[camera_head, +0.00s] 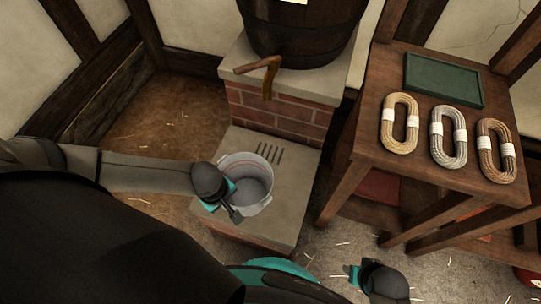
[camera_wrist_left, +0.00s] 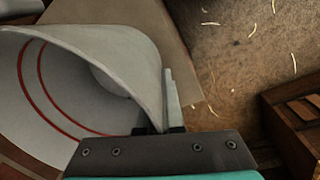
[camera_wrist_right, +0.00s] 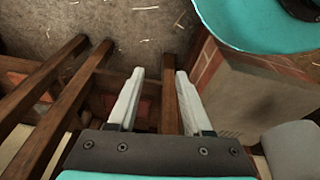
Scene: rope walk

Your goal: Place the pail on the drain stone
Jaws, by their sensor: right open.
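The grey-white pail (camera_head: 262,192), with red lines inside, is over the pale drain stone (camera_head: 285,215), in front of the slots. It also fills the left of the left wrist view (camera_wrist_left: 95,45). I cannot tell whether its base touches the stone. My left gripper (camera_head: 232,210) is shut on the pail's near-left rim; in the left wrist view one finger (camera_wrist_left: 171,98) lies outside the wall and the other is hidden. My right gripper (camera_head: 350,276) is open and empty, low to the right of the stone; its two fingers show apart in the right wrist view (camera_wrist_right: 160,75).
A wooden barrel (camera_head: 305,35) with a tap (camera_head: 268,72) stands on a brick plinth (camera_head: 275,112) behind the stone. A wooden table (camera_head: 365,140) at right bears several rope coils (camera_head: 400,125) and a green slate (camera_head: 443,80). Straw litters the floor.

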